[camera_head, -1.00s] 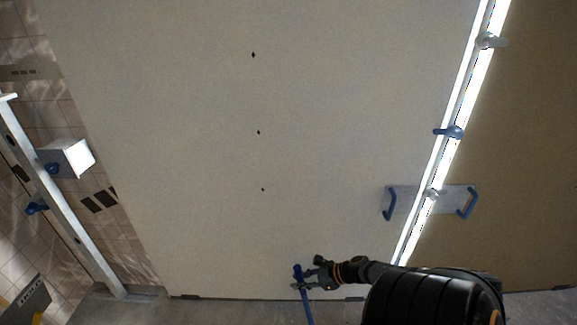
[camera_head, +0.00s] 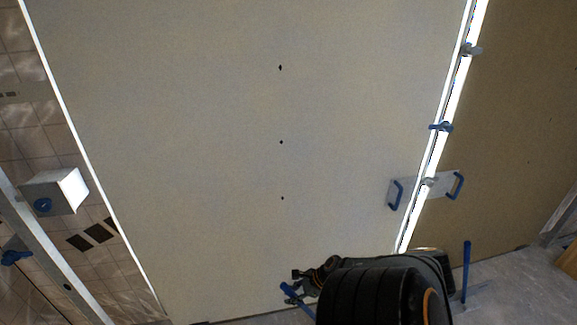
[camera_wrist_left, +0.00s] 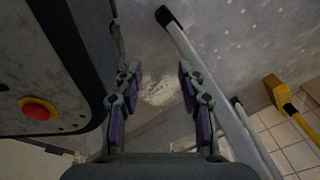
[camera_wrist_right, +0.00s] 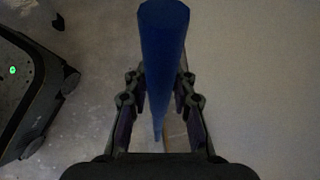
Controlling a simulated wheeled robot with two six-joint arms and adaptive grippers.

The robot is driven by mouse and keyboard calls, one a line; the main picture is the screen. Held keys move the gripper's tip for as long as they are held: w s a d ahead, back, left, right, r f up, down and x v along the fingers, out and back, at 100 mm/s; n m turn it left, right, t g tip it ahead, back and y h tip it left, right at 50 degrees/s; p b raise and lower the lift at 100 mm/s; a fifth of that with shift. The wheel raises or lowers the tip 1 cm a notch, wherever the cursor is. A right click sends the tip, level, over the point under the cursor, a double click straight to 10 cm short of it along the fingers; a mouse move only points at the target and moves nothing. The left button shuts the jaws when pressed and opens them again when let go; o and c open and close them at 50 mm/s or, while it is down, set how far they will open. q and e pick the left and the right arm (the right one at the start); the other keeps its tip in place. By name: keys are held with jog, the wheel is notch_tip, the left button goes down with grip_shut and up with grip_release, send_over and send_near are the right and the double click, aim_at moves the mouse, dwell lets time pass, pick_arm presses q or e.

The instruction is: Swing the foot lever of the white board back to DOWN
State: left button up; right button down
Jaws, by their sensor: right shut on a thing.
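The white board (camera_head: 260,110) fills the middle of the head view, with a few small dark marks down its centre. Its blue foot lever (camera_head: 287,289) is at the bottom, leaning with its top to the left. My right gripper (camera_head: 297,289) is at the lever's upper part. In the right wrist view the blue lever (camera_wrist_right: 164,40) stands between the fingers of my right gripper (camera_wrist_right: 158,82), which is shut on it. My left gripper (camera_wrist_left: 157,78) shows only in the left wrist view, open and empty.
A brown board (camera_head: 520,110) is at right, beyond a bright gap, with another blue lever (camera_head: 466,270) upright at its foot. A plate with blue handles (camera_head: 424,189) spans the gap. In the left wrist view, a pale rail (camera_wrist_left: 205,80) runs close beside my left gripper.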

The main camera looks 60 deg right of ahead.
jog(key=shift+w+a+f, duration=0.1)
jog(key=shift+w+a, duration=0.15)
jog(key=c, duration=1.1)
grip_release()
jog(key=shift+s, duration=0.1)
jog(key=shift+d, duration=0.1)
jog(key=v, duration=0.5)
jog(key=shift+s, duration=0.1)
jog(key=s+d, duration=0.1)
jog(key=s, duration=0.2)
jog(key=s+d, duration=0.2)
jog(key=s, duration=0.2)
jog(key=s+d, duration=0.2)
jog(key=s, duration=0.1)
jog(key=shift+s, duration=0.3)
